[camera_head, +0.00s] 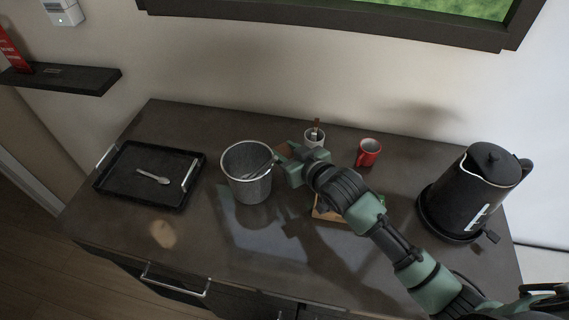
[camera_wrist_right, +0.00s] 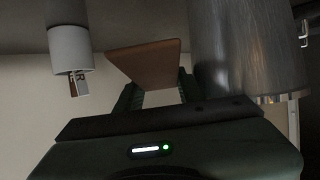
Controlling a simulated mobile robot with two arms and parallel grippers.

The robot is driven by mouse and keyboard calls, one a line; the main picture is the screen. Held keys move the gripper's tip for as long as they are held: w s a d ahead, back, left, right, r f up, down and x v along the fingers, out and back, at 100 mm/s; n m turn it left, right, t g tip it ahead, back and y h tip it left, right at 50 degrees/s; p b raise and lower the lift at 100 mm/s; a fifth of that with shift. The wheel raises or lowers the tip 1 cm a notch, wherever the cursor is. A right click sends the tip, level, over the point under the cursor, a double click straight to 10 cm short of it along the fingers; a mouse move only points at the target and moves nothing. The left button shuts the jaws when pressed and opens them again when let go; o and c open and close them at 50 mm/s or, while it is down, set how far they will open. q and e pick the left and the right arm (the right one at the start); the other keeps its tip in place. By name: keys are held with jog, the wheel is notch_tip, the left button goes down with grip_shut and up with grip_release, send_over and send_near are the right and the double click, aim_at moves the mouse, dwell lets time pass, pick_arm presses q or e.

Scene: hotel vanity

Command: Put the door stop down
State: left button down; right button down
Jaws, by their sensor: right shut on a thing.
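The door stop is a brown wedge (camera_wrist_right: 146,62). In the wrist view it sits between the fingers of my right gripper (camera_wrist_right: 158,92), which is shut on it. In the head view the right gripper (camera_head: 281,166) is beside the right rim of the metal bucket (camera_head: 247,187), above the dark counter. Only a small brown part of the door stop (camera_head: 291,149) shows there, the rest being hidden by the gripper. I cannot tell whether the door stop touches the counter. My left gripper is not in view.
A white cup (camera_head: 314,142) with a brown item in it stands behind the gripper. A black tray (camera_head: 117,183) with a spoon lies left. The front counter is clear.

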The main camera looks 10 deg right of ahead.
aim_at(285, 151)
notch_tip(285, 151, up, 13)
jog(key=b, duration=0.1)
jog(key=s+d+r+m+t+h+b, duration=0.1)
jog(key=s+d+r+m+h+b, duration=0.1)
jog(key=s+d+r+m+h, duration=0.2)
jog(key=s+d+r+h, duration=0.1)
jog(key=s+d+r, duration=0.2)
jog(key=d, duration=0.2)
jog(key=shift+s+d, duration=0.15)
jog(key=shift+f, duration=0.1)
dwell(0.4)
